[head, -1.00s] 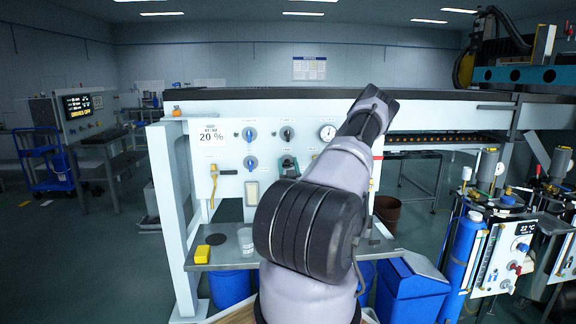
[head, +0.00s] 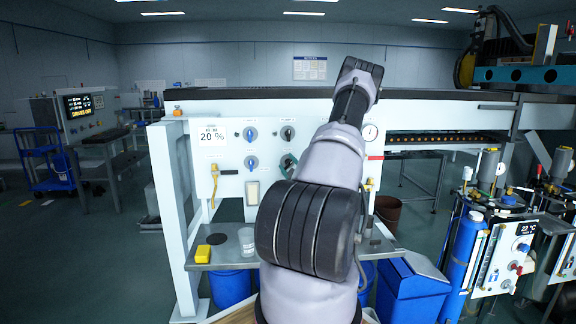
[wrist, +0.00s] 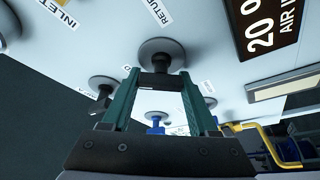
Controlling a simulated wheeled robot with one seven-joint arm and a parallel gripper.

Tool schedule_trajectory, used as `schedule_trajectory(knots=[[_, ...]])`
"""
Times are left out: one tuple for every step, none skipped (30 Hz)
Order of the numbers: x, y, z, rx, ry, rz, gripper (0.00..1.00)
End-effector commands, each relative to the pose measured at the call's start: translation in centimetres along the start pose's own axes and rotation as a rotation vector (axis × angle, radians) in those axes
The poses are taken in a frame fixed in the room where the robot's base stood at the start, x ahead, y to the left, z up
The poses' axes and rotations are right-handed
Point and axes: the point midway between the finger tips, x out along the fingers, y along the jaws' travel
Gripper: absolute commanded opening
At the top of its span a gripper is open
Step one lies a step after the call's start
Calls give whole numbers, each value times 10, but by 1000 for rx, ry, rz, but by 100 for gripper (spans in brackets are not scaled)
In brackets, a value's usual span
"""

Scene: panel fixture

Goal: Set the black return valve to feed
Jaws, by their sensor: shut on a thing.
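The black return valve shows close up in the wrist view, its dark round hub (wrist: 162,52) on the pale panel beside a "RETURN" label. My gripper (wrist: 160,82) has its two green fingers shut on the valve's black handle.
A yellow block (head: 203,253) and a clear beaker (head: 246,242) stand on the shelf below.

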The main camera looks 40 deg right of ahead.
Motion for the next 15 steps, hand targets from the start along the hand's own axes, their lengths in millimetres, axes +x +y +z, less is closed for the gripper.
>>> schedule_trajectory(knots=[[-1,-1,0,-44,-1,-20,4],[-1,-1,0,-70,-1,-32,4],[-1,-1,0,-105,-2,-46,4],[-1,-1,0,-131,-2,-57,4],[-1,-1,1,-157,-2,-68,4],[-1,-1,0,-193,-1,-82,4],[-1,-2,0,-218,-1,-94,4],[-1,-2,0,-245,-1,-105,4],[-1,-2,0,-277,-2,-118,4],[-1,-2,1,-303,-2,-129,4],[-1,-2,1,-328,-2,-138,4],[-1,-2,0,-358,-1,-152,4],[-1,-3,1,-382,-1,-162,4],[-1,-2,1,-404,-2,-170,4],[-1,-3,1,-432,-2,-182,4]])
